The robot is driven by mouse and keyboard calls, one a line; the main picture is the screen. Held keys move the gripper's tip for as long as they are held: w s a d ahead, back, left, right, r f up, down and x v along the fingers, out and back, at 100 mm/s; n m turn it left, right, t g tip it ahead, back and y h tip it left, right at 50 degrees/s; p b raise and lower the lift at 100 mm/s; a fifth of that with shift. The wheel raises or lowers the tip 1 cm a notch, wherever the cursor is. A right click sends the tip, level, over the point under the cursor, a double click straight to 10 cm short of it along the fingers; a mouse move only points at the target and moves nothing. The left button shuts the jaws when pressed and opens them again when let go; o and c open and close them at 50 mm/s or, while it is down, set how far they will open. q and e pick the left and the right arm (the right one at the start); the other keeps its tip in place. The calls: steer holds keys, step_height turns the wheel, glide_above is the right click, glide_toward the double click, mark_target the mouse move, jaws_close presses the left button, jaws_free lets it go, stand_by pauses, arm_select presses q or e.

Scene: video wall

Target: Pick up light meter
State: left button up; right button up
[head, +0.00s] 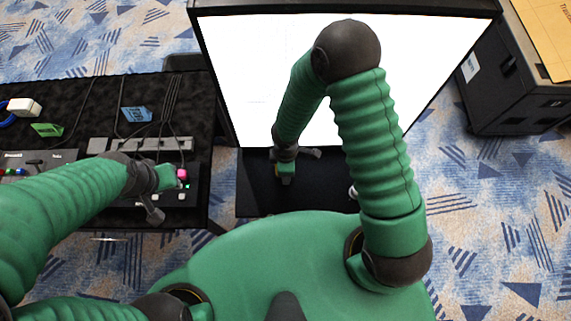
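I cannot clearly make out a light meter. A small pale round thing (353,191) shows at the edge of my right arm, over the black ledge below the bright screen; most of it is hidden, and I cannot tell what it is. My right gripper (293,165) hangs over that ledge, left of the pale thing and apart from it. A small yellow-green patch shows at its tip; I cannot tell if this is a held thing. My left gripper (160,196) is over the control panel on the black table, close to a pink piece (183,175). Its finger opening is unclear.
The large lit screen (240,80) stands directly ahead, with the black ledge (255,200) below it. The black-covered table (60,95) at left holds cables, cards, a white box (24,107) and control panels (40,165). A black case (510,90) stands at right. Patterned carpet is open at lower right.

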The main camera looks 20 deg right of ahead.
steer(key=shift+a+f, duration=0.1)
steer(key=shift+a, duration=0.15)
steer(key=shift+c, duration=0.9)
steer(key=shift+w+a, duration=0.1)
steer(key=shift+w, duration=0.05)
steer(key=c, duration=0.5)
steer(key=shift+d, duration=0.2)
jaws_close()
